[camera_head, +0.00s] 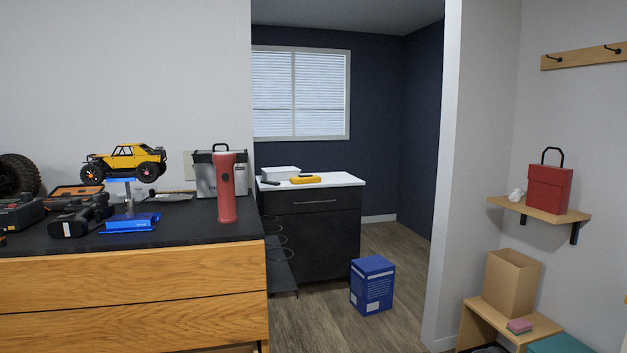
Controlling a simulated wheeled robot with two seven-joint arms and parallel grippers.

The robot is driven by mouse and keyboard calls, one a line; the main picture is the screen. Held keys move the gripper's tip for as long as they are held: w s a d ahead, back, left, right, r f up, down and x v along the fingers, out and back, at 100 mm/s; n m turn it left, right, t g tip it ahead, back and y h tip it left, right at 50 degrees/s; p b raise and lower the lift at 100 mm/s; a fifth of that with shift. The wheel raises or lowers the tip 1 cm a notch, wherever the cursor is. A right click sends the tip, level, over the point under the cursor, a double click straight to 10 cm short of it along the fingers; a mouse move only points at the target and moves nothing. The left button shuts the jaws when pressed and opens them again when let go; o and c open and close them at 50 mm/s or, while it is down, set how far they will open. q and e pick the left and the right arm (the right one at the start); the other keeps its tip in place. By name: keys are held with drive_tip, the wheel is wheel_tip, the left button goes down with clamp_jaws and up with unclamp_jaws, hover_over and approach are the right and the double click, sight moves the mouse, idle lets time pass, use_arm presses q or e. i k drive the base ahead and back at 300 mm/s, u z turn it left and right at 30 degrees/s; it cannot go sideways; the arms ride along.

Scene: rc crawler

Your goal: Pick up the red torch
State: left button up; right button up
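The red torch (226,188) stands upright on the black top of the wooden drawer cabinet (200,231), close to its right end. It is in front of a silver case with a dark lid (204,177), which it partly covers. Neither of my grippers shows in the head view.
A yellow toy crawler (126,160) sits on a blue stand (131,222) left of the torch. Dark power tools (82,216) lie further left. Right of the cabinet are a dark counter with a white top (340,180), a blue box (372,285) and open wood floor (400,255).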

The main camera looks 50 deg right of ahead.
sight(223, 162)
drive_tip(key=z, duration=1.8)
drive_tip(key=i, duration=0.35)
drive_tip(key=u, duration=1.55)
